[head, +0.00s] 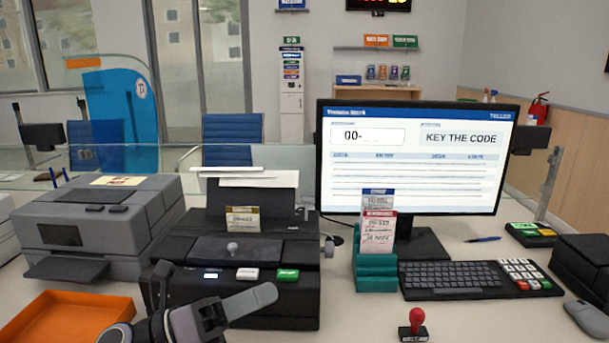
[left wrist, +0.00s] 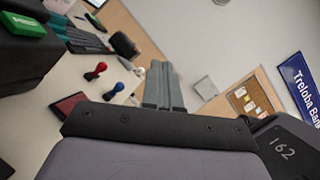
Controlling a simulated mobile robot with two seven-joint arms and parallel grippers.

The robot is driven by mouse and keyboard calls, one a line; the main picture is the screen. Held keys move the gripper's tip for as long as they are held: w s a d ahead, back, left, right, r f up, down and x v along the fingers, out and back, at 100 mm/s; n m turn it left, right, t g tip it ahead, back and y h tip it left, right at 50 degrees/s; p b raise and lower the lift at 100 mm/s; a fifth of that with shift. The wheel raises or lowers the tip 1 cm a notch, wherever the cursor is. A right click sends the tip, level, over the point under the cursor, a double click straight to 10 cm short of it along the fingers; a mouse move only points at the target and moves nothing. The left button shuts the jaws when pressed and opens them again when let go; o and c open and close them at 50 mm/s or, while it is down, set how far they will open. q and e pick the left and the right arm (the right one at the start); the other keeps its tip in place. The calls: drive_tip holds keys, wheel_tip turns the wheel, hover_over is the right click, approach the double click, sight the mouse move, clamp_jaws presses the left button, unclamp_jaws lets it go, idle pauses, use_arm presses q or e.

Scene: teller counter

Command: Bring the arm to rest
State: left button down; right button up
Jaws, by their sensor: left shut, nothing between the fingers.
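My left gripper (head: 250,303) is at the lower left of the head view, in front of the black printer (head: 285,312). Its fingers are together and hold nothing. The shut fingers also show in the middle of the left wrist view (left wrist: 163,88), pointing up in that picture. My right gripper is in neither view.
An orange tray (head: 75,312) lies at the lower left, by a grey machine (head: 90,225). A monitor (head: 415,155), teal card holder (head: 376,272), keyboard (head: 450,278), red-handled stamp (head: 414,325) and mouse (head: 587,318) are to the right. The wrist view also shows a blue-handled stamp (left wrist: 119,87).

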use_arm(q)
drive_tip(key=s+a+f+n+t+y+p, duration=0.15)
drive_tip(key=a+f+n+t+y, duration=0.4)
drive_tip(key=n, duration=0.85)
drive_tip(key=s+a+f+n+t+y+p, duration=0.15)
drive_tip(key=a+f+n+t+y, duration=0.45)
drive_tip(key=n, duration=0.7)
drive_tip(key=s+a+f+n+g+y+p, duration=0.2)
drive_tip(key=s+f+n+g+y, duration=0.4)
drive_tip(key=s+f+n, duration=0.6)
wheel_tip(320, 180, down, 5)
drive_tip(key=shift+s+r+g, duration=0.1)
drive_tip(key=shift+s+g, duration=0.85)
drive_tip(key=shift+s, duration=0.15)
